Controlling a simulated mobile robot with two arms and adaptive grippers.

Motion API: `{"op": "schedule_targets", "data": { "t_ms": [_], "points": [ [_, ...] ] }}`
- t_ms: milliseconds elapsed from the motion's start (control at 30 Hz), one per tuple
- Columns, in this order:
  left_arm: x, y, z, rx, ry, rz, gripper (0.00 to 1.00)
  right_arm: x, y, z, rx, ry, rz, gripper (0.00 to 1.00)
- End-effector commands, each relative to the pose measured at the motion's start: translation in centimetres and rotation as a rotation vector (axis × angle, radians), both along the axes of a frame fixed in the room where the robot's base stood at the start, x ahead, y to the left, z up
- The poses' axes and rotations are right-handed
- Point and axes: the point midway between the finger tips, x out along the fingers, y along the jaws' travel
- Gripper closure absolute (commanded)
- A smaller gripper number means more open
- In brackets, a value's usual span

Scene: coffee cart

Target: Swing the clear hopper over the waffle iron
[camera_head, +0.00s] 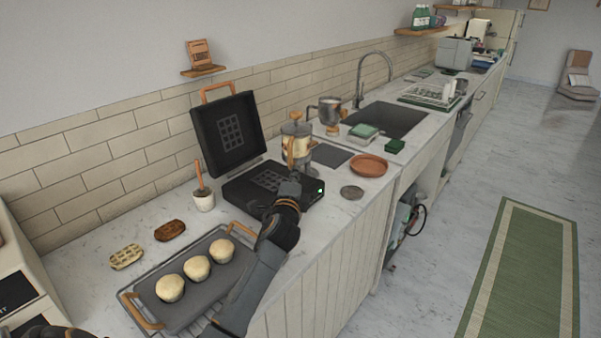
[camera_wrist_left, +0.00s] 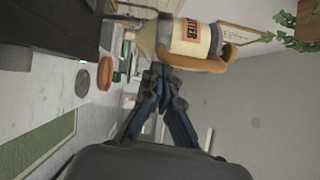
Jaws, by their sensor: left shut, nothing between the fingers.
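My left gripper (camera_head: 289,186) is over the right part of the iron's base. It is shut and empty; in the wrist view its fingertips (camera_wrist_left: 163,72) appear close to the handle. Contact is unclear.
A grey tray (camera_head: 190,312) with three pale buns lies in front of the iron. Two waffles, a white pot (camera_head: 204,202) with a wooden-handled tool, a terracotta dish (camera_head: 368,165) and a metal disc (camera_head: 352,192) are nearby. The sink (camera_head: 390,118) is farther right.

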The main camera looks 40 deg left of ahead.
Motion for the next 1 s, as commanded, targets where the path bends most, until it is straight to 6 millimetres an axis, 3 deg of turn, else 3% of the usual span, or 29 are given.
{"op": "schedule_targets", "data": {
  "t_ms": [100,300,700,1000],
  "points": [
    [-0.9,1.9,0.5,0.009,0.007,-0.050,1.00,0.0,0.0,1.8,0.000,0.000,0.000,0.65],
    [-2.0,5.1,0.3,0.004,0.004,-0.087,1.00,0.0,0.0,3.0,0.000,0.000,0.000,0.65],
    [-3.3,12.5,0.0,0.003,0.003,-0.086,1.00,0.0,0.0,2.8,0.000,0.000,0.000,0.65],
    [-3.3,14.8,0.1,0.000,0.000,-0.086,1.00,0.0,0.0,2.6,0.000,0.000,0.000,0.65]
  ]
}}
